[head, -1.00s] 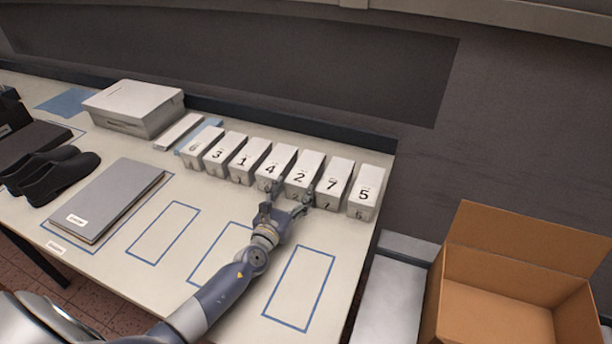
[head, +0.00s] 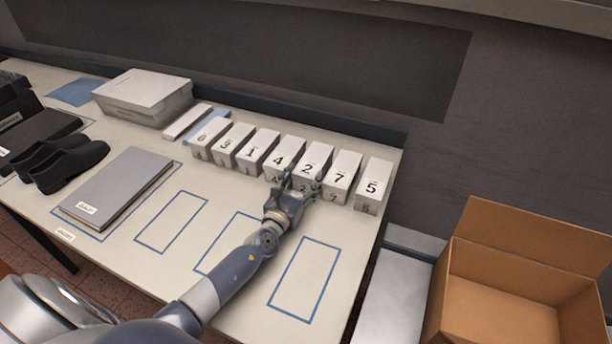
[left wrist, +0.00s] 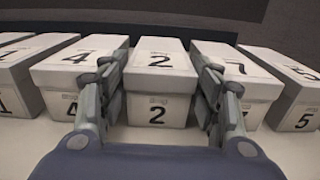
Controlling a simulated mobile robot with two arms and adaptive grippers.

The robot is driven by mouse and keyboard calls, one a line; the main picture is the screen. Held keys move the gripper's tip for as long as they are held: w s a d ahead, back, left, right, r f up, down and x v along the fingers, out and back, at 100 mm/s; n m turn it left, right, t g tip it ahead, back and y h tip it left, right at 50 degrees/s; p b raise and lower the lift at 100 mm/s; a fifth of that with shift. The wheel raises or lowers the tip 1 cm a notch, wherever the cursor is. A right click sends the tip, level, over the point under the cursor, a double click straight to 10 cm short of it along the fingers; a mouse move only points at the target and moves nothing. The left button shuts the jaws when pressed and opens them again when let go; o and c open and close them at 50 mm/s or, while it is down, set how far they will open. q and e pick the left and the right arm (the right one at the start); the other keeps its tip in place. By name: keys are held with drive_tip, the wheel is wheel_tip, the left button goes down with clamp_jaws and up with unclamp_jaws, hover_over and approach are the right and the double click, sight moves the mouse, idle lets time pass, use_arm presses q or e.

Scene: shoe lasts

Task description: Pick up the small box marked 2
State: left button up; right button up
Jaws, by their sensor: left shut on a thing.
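The small white box marked 2 (head: 309,164) stands in the row at the back of the table, between the boxes marked 4 (head: 286,152) and 7 (head: 342,172). In the left wrist view the box marked 2 (left wrist: 158,72) is centred, with its number on top and front. My left gripper (head: 302,184) is at the front of this box, and in the left wrist view its fingers (left wrist: 160,92) lie along both sides, shut on it. The box appears still in line with its neighbours. My right gripper is not in view.
More numbered boxes stand close on both sides, the one marked 5 (head: 372,184) at the right end. A grey folder-like box (head: 118,190), black shoes (head: 70,162) and a larger lidded box (head: 143,98) are to the left. An open cardboard box (head: 520,285) is at lower right.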

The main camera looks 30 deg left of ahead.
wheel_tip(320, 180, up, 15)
drive_tip(key=p, duration=1.5)
